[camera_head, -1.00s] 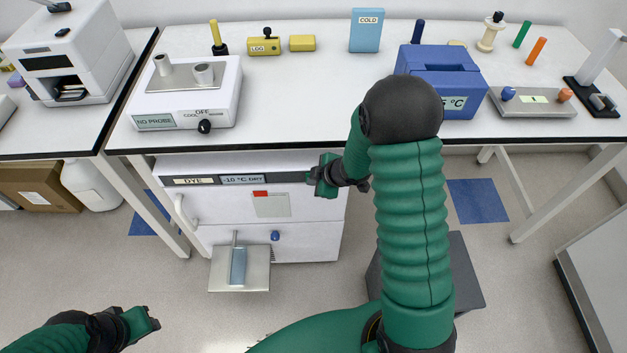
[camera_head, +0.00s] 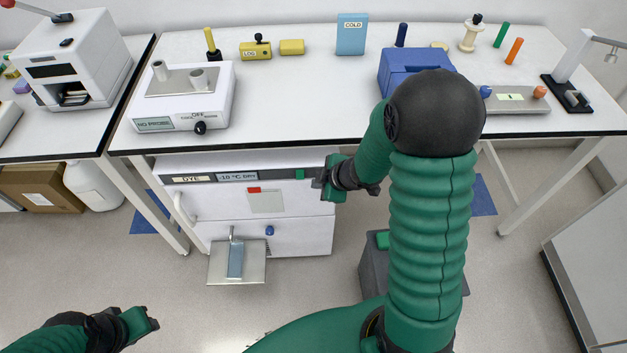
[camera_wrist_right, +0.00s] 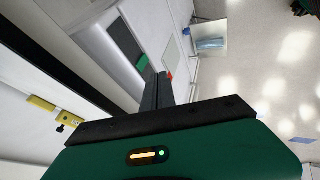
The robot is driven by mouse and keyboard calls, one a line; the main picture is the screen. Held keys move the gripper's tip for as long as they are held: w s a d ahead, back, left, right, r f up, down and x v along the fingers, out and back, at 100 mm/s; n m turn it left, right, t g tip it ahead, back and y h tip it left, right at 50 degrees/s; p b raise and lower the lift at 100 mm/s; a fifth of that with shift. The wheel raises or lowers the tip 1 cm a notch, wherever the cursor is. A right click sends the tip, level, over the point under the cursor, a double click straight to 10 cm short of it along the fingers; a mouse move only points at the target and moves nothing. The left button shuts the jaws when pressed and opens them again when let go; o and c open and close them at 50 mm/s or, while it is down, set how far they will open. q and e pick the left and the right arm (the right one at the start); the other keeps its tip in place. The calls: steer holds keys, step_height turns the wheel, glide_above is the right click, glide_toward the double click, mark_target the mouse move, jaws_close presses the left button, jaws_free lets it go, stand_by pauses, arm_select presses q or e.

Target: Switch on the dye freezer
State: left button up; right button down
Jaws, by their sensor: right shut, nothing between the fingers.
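The dye freezer (camera_head: 215,207) is a white two-part unit under the bench, with a dark top panel reading "DYE" and "-10 °C DRY". A green patch (camera_head: 299,174) shows at the panel's right end, and also in the right wrist view (camera_wrist_right: 142,62). A red tab (camera_head: 254,190) sits below the panel. My right gripper (camera_head: 319,184) is shut and empty, just right of the green patch and apart from it in the head view. Its fingers (camera_wrist_right: 158,90) point at the freezer front in the wrist view. My left gripper (camera_head: 149,319) is low at left, its jaw gap unclear.
The bench edge (camera_head: 260,150) overhangs the freezer. A metal shelf (camera_head: 218,272) with a blue piece juts out below. A grey box (camera_head: 370,275) stands on the floor behind my right arm. A white "NO PROBE" device (camera_head: 215,105) and a blue box (camera_head: 400,65) stand on the bench.

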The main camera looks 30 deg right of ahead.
steer(key=shift+a+f+b, duration=0.25)
steer(key=shift+f+b, duration=0.15)
steer(key=shift+f, duration=0.2)
